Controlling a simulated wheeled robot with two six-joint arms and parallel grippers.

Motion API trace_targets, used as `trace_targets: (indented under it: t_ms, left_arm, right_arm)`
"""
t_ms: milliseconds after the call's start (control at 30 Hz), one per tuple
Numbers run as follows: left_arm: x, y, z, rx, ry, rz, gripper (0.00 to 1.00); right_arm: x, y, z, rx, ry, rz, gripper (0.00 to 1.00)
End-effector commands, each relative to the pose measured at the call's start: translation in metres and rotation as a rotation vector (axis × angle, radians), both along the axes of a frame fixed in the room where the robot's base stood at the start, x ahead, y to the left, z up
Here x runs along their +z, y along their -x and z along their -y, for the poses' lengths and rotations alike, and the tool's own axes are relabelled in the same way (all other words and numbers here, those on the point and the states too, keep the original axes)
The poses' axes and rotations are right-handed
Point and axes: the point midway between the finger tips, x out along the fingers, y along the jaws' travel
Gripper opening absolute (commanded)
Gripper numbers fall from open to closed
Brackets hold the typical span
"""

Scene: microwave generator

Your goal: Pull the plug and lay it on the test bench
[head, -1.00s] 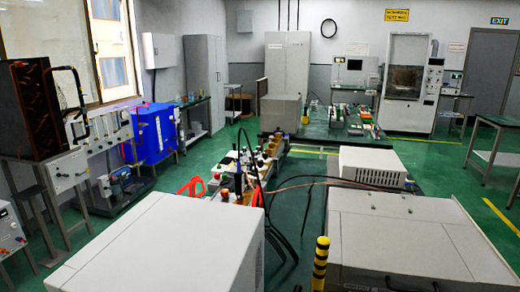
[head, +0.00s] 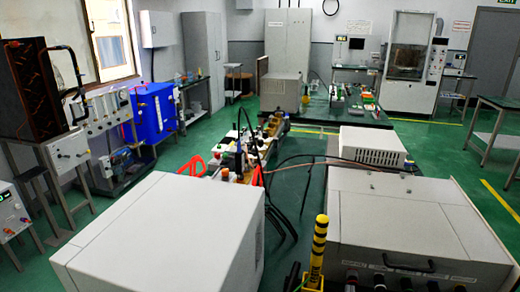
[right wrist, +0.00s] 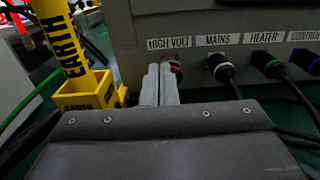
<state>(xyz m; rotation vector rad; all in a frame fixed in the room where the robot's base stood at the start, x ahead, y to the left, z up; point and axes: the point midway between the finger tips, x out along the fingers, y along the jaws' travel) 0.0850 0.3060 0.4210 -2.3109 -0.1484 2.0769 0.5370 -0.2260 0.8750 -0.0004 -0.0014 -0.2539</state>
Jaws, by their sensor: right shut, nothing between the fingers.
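My right gripper (right wrist: 158,84) shows in the right wrist view, its two pale grey fingers together and empty. The fingertips are in front of the panel under the HIGH VOLT label. A dark plug with a red ring (right wrist: 176,72) sits there, partly hidden by the fingers; I cannot tell whether they touch it. A black plug (right wrist: 221,66) is in the MAINS socket, a green-ringed one (right wrist: 263,60) under HEATER and a blue one (right wrist: 312,63) under CONTROL. I cannot tell which green-topped bench (head: 345,142) is the test bench. My left gripper is not in view.
The panel belongs to a grey cabinet (head: 420,222) with a dark handle. A yellow EARTH post (right wrist: 63,40) stands in a yellow holder (right wrist: 85,98) left of the fingers. Cables hang below the plugs. A white cabinet (head: 165,235) stands at front left.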

Motion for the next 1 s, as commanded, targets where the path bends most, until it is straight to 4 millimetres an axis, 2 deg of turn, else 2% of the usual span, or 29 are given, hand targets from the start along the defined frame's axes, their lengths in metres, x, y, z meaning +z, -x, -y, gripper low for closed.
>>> trace_targets:
  t_ms: [167,500,667,767,1000]
  left_arm:
    - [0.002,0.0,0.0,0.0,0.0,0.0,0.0]
    - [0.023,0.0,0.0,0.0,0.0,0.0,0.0]
    - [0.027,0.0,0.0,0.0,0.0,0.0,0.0]
    - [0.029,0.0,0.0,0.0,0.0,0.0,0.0]
    - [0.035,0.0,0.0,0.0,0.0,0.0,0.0]
  right_arm:
    - [0.001,0.0,0.001,0.0,0.001,-0.001,0.0]
    - [0.0,0.013,0.019,-0.002,0.003,-0.003,0.0]
    - [-0.002,0.015,0.024,0.0,0.002,-0.001,0.0]
    - [-0.002,0.01,0.025,0.001,0.001,0.001,0.0]
    - [-0.001,-0.018,0.032,0.002,0.001,0.002,0.0]
